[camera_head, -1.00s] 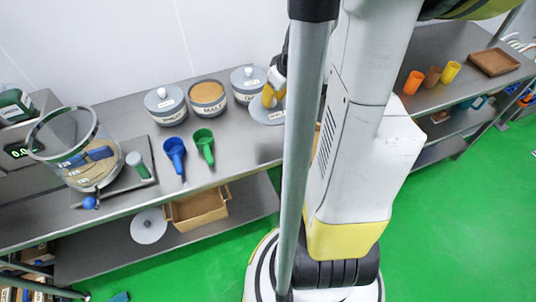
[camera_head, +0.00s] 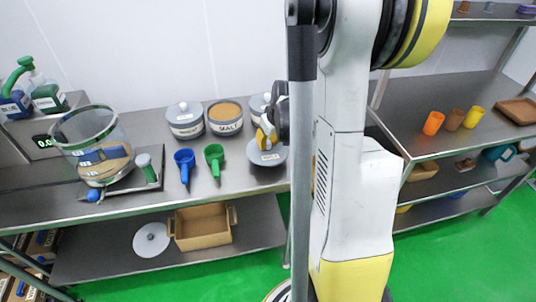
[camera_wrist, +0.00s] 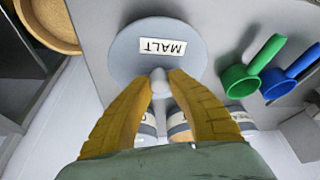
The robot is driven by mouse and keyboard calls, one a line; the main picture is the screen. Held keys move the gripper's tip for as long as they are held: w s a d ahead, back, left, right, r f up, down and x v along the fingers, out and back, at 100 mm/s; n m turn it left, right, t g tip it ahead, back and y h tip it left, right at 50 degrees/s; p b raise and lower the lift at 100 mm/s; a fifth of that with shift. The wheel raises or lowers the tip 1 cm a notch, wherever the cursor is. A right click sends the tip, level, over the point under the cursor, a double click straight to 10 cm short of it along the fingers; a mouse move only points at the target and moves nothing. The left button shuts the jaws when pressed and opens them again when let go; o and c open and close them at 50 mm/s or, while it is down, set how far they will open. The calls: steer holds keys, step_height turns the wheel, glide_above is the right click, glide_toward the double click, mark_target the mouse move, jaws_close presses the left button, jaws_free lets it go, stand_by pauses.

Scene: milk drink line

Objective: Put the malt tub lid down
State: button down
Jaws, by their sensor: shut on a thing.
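The malt tub lid (camera_head: 266,153) is a flat grey disc with a pale knob. Its MALT label shows in the wrist view (camera_wrist: 157,48). My gripper (camera_head: 265,139) is shut on the knob, with yellow fingers on both sides of it in the wrist view (camera_wrist: 160,80). The lid is over the front part of the steel worktop, right of the green scoop; whether its underside touches the top cannot be told. The malt tub (camera_head: 225,127) stands open behind and left of it, brown contents showing.
Green (camera_head: 214,157) and blue (camera_head: 185,162) scoops lie left of the lid. A clear bowl (camera_head: 82,150) stands further left. The worktop's front edge (camera_head: 235,192) is close.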

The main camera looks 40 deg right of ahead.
mark_target(269, 150)
steer(key=shift+f+b, duration=0.9)
steer(key=shift+f, duration=1.05)
steer(key=shift+f, duration=0.1)
steer(key=shift+f, duration=0.15)
steer(key=c, duration=1.4)
jaws_free()
steer(key=shift+o, duration=0.2)
